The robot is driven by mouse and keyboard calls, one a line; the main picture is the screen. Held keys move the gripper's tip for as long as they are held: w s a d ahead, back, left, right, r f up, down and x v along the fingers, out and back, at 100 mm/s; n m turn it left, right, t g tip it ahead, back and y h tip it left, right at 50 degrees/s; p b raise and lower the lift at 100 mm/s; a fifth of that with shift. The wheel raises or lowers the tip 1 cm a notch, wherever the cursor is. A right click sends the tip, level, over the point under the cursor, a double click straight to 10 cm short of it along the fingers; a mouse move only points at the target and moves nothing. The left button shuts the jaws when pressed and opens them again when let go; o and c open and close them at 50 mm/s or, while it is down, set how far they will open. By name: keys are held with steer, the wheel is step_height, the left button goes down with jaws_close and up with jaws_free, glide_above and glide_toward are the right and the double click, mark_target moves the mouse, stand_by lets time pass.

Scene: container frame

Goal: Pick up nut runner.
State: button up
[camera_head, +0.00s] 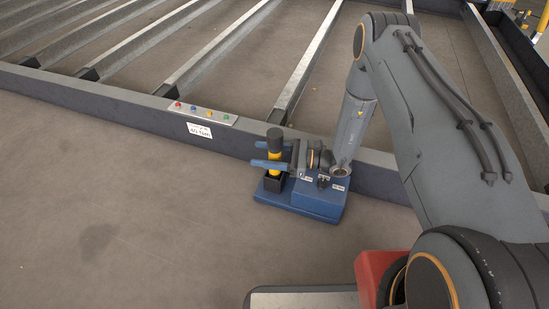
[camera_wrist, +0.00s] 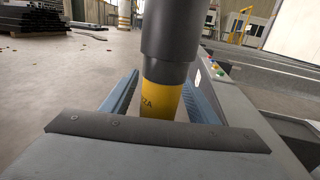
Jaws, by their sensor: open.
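The nut runner (camera_head: 274,143) stands upright, black on top with a yellow body, in a dark holder (camera_head: 273,183) on a blue base (camera_head: 318,200). In the wrist view the nut runner (camera_wrist: 168,55) rises between the two blue fingers. My gripper (camera_head: 262,154) is open, with one finger on each side of the nut runner's yellow part. Whether either finger touches it, I cannot tell. The lower end of the nut runner is hidden in the holder.
A grey container frame (camera_head: 130,108) with long parallel beams lies behind the blue base. A strip of coloured buttons (camera_head: 202,112) and a white label (camera_head: 199,130) sit on its near beam. The floor to the left (camera_head: 100,190) is clear.

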steer(key=shift+c, duration=0.4)
jaws_close()
steer(key=shift+r, duration=0.15)
